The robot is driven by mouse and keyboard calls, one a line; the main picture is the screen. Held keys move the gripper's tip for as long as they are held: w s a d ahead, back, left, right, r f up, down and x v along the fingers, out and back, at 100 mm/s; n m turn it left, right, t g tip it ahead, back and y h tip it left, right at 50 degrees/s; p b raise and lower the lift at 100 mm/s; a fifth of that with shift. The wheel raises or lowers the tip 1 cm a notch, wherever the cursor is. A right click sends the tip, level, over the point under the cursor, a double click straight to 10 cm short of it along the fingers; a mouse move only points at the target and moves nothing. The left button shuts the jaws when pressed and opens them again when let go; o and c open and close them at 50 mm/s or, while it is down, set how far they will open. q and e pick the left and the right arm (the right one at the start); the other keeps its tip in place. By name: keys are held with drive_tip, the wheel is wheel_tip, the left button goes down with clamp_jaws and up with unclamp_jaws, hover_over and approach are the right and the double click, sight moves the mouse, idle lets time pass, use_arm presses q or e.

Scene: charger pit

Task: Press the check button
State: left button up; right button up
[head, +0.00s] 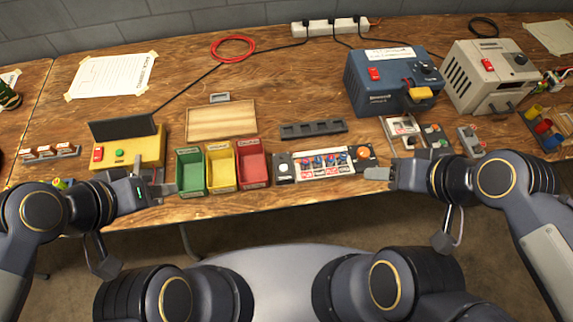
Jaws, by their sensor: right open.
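Several buttons are in view, and I cannot read which is labelled check. A low panel at the table's front has a white button (283,169) at its left end and an orange button (363,152) at its right end. A yellow box (128,153) at left carries a red button (98,153) and a green button (119,153). My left gripper (160,184) is at the yellow box's front right, beside the green bin; its jaw gap is unclear. My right gripper (380,172) is open, just right of and in front of the orange button, apparently empty.
Green (191,189), yellow (221,183) and red (253,179) bins stand between the yellow box and the panel. A dark slotted tray (313,129) lies behind the panel. A blue charger (383,98) and a beige unit (470,88) stand at right. Black cables cross the table.

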idle(0.5)
clamp_jaws()
idle(1.5)
